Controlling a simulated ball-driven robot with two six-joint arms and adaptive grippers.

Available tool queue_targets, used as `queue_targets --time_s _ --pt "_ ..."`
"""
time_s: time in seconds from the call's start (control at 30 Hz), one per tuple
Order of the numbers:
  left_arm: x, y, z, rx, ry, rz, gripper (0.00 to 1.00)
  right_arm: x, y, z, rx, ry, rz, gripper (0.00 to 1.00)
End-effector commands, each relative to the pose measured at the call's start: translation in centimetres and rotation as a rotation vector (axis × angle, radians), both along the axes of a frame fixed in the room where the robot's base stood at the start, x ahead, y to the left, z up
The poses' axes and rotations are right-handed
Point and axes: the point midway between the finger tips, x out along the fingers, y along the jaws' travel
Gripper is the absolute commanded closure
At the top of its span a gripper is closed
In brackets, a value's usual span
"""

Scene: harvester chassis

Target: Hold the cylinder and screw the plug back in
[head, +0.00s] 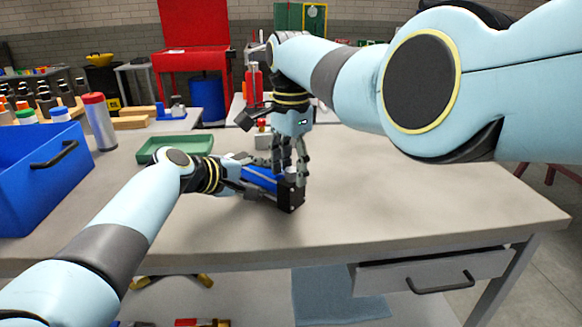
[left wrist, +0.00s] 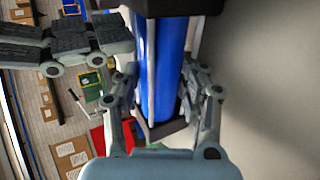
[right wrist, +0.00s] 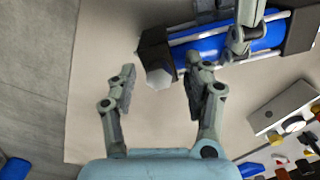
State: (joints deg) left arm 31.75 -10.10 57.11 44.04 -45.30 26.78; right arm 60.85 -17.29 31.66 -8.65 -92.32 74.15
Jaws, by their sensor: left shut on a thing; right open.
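The blue cylinder (head: 262,183) with dark end blocks and silver rods is over the middle of the table. My left gripper (head: 252,178) is shut around its blue body; the left wrist view shows the body (left wrist: 160,70) between the fingers. A pale plug (right wrist: 158,78) sits at the dark end block (right wrist: 155,45) in the right wrist view. It also shows on top of the block in the head view (head: 292,172). My right gripper (right wrist: 161,82) is open, pointing down, with one finger on each side of the plug and gaps between. How deep the plug sits is hidden.
A blue bin (head: 40,180) stands at the table's left, with a green tray (head: 150,148) and a red-capped bottle (head: 98,120) near it. A grey block (right wrist: 280,105) lies behind the cylinder. The table's right side (head: 430,190) is clear.

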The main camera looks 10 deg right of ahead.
Motion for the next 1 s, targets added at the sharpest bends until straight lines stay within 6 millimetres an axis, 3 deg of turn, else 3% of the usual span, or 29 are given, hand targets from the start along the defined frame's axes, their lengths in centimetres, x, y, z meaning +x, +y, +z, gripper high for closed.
queue_targets --time_s 0.23,0.7,1.0 --pt "-0.1 0.0 -0.1 0.000 0.003 0.000 1.00 0.0 0.0 0.9 0.001 -0.001 0.001 0.49" --pt "-0.1 0.0 -0.1 0.000 0.003 0.000 1.00 0.1 0.0 10.0 0.000 -0.002 0.001 0.49" --pt "-0.1 0.0 -0.1 0.000 0.003 0.000 1.00 0.0 0.0 12.0 0.001 0.001 0.001 0.49"
